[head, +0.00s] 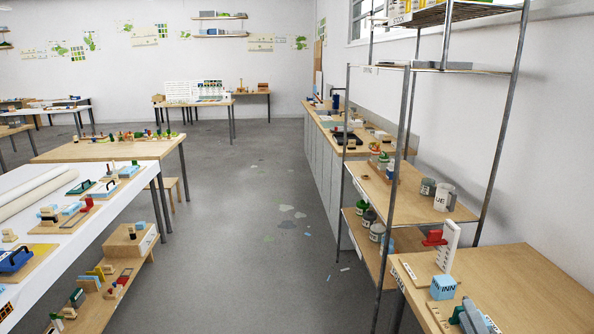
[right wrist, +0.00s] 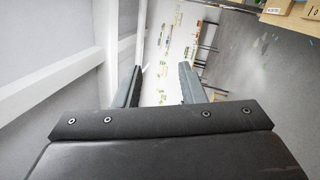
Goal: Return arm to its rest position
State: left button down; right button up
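My right gripper (right wrist: 162,80) shows in the right wrist view. Its two grey fingers stand well apart with nothing between them, and the far wall and floor show past them. In the head view I cannot make out either gripper clearly. My left gripper and left arm are not seen in the head view.
A wooden table (head: 535,290) stands at the lower right, with a light-blue INN block (head: 443,287) and a red-and-white piece (head: 447,247). Behind it is a metal-post shelf (head: 415,200) with cans. A white table (head: 105,205) stands left. Grey floor (head: 245,230) lies open between.

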jog(key=s+d+f+m+g+h, duration=0.45)
jog(key=s+f+m+h, duration=0.2)
jog(key=m, duration=0.45)
jog(key=s+a+f+m+g+y, duration=0.1)
jog(key=s+a+f+m+g, duration=0.3)
jog(key=s, duration=0.4)
jog(key=s+a+f+m+g+y, duration=0.1)
jog(key=s+f+m+g+y, duration=0.15)
jog(key=s+f+g, duration=0.35)
jog(key=s+a+f+m+g+y, duration=0.1)
jog(key=s+a+f+m+g, duration=0.25)
jog(key=s, duration=0.55)
notch_tip(320, 180, down, 24)
jog(key=d, duration=0.2)
jog(key=s+f+g, duration=0.1)
jog(key=s+f, duration=1.4)
jog(key=f, duration=0.1)
jog(key=shift+s+a+g+y, duration=0.15)
jog(key=shift+a+g+y, duration=0.15)
jog(key=shift+a+g, duration=0.15)
